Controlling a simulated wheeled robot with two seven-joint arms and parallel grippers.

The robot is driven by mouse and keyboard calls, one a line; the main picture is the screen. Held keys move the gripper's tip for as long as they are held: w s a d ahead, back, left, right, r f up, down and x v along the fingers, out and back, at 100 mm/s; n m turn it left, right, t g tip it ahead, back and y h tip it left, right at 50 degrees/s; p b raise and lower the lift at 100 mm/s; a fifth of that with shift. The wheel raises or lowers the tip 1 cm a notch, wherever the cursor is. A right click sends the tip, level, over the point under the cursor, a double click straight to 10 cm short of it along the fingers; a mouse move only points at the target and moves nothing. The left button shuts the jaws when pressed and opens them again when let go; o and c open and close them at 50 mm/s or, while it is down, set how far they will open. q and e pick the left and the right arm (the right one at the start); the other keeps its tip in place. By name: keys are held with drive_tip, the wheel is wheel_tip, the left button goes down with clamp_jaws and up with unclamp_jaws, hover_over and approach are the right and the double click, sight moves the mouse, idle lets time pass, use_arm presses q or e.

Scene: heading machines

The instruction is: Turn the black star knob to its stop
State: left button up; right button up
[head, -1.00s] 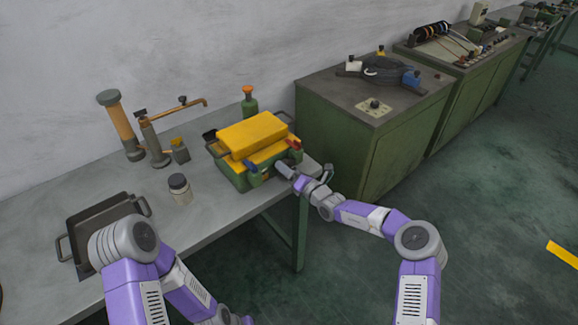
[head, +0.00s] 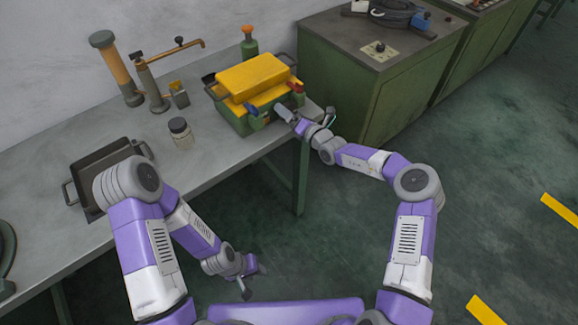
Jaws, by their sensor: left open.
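A small black knob (head: 380,47) stands on a pale square plate on top of the green cabinet, at the upper right; its star shape is too small to make out. My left gripper (head: 254,281) is open and empty, low above the floor in front of the workbench, far from the knob. My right gripper (head: 283,112) is at the front right side of the green and yellow box, left of and nearer than the knob. Its fingers are too small and partly hidden, so I cannot tell if they hold anything.
The green and yellow box (head: 252,75) sits at the bench's right end. A jar (head: 180,132), a black tray (head: 82,185) and a green bottle (head: 249,45) stand on the grey bench (head: 155,175). A black coil (head: 400,12) lies behind the knob.

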drive_tip(key=shift+d+f+n+b, duration=0.1)
drive_tip(key=shift+f+n+b, duration=0.3)
drive_tip(key=shift+b, duration=0.2)
drive_tip(key=n+b, duration=0.2)
drive_tip(key=b, duration=0.1)
drive_tip(key=shift+n, duration=0.4)
drive_tip(key=p+v, duration=0.2)
drive_tip(key=v, duration=0.5)
drive_tip(key=s+a+f+n+g, duration=0.3)
drive_tip(key=s+f+n+g, duration=0.3)
drive_tip(key=s+f, duration=0.3)
drive_tip(key=s+a+f+n+g+h, duration=0.1)
drive_tip(key=s+a+f+n+g, duration=0.2)
drive_tip(key=s+f+n+g, duration=0.3)
drive_tip(key=shift+s+f+n+h, duration=0.3)
drive_tip(key=shift+s+f+n, duration=1.25)
drive_tip(key=shift+s, duration=2.1)
drive_tip(key=shift+r, duration=0.1)
